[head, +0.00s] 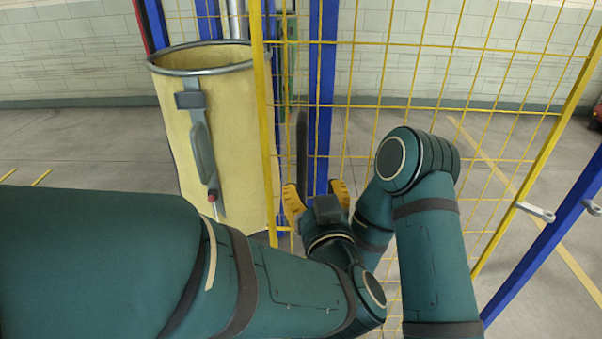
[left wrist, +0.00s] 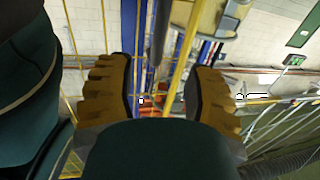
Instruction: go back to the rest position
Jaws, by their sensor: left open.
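My left gripper (head: 316,194) is low in the middle of the head view, in front of the yellow mesh. Its two orange fingers stand apart, with nothing seen gripped between them. In the left wrist view the open fingers (left wrist: 160,88) frame blue posts and mesh in the background. A dark, narrow hanging strip (head: 302,150) shows just above the gripper in the head view; whether it touches the fingers I cannot tell. My right gripper does not show in either view.
Yellow mesh (head: 440,70) and a blue post (head: 321,90) stand behind. Open floor (head: 80,150) lies at the left.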

